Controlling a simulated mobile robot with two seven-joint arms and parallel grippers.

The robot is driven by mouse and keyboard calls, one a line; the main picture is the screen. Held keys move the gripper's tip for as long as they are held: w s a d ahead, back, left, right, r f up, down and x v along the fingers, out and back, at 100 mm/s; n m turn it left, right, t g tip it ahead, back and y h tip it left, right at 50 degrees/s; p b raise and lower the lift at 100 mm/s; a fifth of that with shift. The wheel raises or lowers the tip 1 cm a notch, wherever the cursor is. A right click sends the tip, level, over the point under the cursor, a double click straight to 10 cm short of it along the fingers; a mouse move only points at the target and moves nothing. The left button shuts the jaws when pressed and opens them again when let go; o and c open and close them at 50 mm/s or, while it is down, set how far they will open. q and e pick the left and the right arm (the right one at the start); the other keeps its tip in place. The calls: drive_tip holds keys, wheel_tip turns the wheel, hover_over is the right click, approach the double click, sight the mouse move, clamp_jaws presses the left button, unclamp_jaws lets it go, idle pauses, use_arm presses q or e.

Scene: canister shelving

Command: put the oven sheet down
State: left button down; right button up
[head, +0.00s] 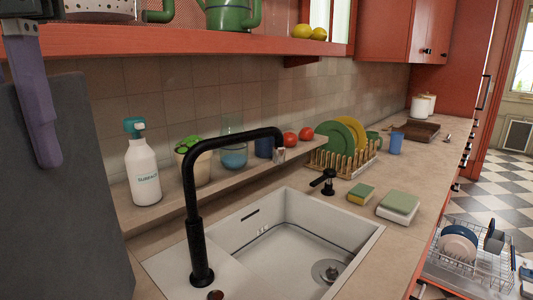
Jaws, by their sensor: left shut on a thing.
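The oven sheet (70,200) looks like a large dark grey flat panel. It stands close to upright in the near left of the head view, and its left and lower parts run out of the picture. My left gripper (38,110), with a purple finger, comes in at the upper left in front of the sheet. It is shut on the sheet; the exact contact is hard to see. My right gripper is not in view.
A black tap (195,200) stands by the sink (305,240) right of the sheet. A spray bottle (143,168) is close to the sheet's right edge. A red shelf (150,42) hangs above. Sponges (398,206) and a dish rack (340,150) occupy the counter (440,160).

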use_arm(q)
drive_tip(key=s+d+m, duration=0.1)
drive_tip(key=s+d+f+m, duration=0.1)
drive_tip(key=shift+d+f+m, duration=0.3)
drive_tip(key=shift+m, duration=0.1)
drive_tip(key=shift+s+d+r, duration=0.1)
drive_tip(key=shift+s+r, duration=0.05)
drive_tip(key=shift+r, duration=0.05)
wheel_tip(320, 180, up, 26)
drive_tip(key=p, duration=2.9)
hover_over(35, 164)
drive_tip(key=s+d, duration=0.2)
drive_tip(key=s, duration=0.5)
drive_tip(key=shift+s+a+f, duration=0.1)
drive_tip(key=shift+a, duration=0.1)
drive_tip(key=shift+b, duration=0.3)
